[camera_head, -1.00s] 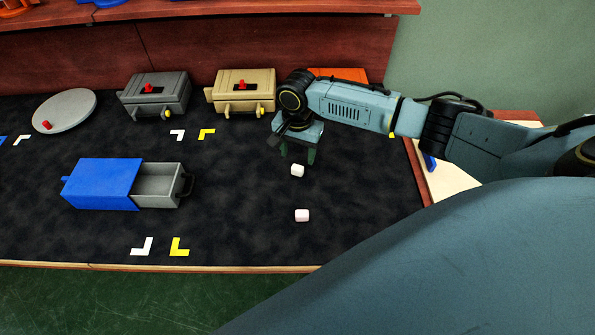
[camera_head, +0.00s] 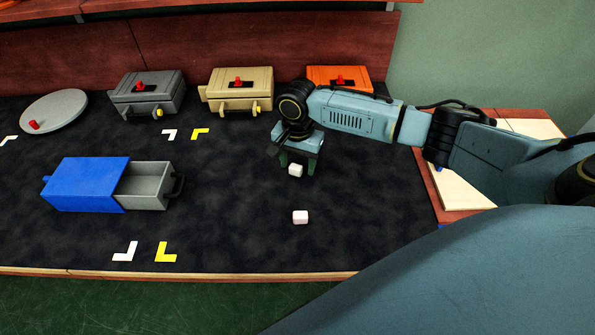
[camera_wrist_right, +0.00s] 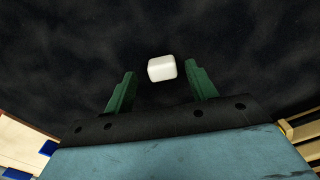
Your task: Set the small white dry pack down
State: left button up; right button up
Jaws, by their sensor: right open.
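A small white pack (camera_head: 295,170) is at the fingertips of my right gripper (camera_head: 298,168). In the right wrist view the white pack (camera_wrist_right: 162,68) shows between and just past the two green fingers of the right gripper (camera_wrist_right: 163,80), with dark gaps on both sides. The fingers are open and do not visibly grip it. I cannot tell surely whether it rests on the dark mat (camera_head: 230,215). A second small pack, pinkish white (camera_head: 300,217), lies on the mat nearer the front edge. My left gripper is not in view.
A blue box with an open grey drawer (camera_head: 150,183) lies left. A grey disc (camera_head: 55,108), a grey case (camera_head: 145,95), a tan case (camera_head: 238,90) and an orange case (camera_head: 338,77) stand along the back. White and yellow corner marks lie on the mat. The middle is clear.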

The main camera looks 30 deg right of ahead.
jog(key=shift+a+f, duration=0.1)
jog(key=shift+f, duration=0.1)
jog(key=shift+c, duration=0.3)
jog(key=shift+f, duration=0.1)
jog(key=c, duration=1.1)
jog(key=shift+o, duration=0.2)
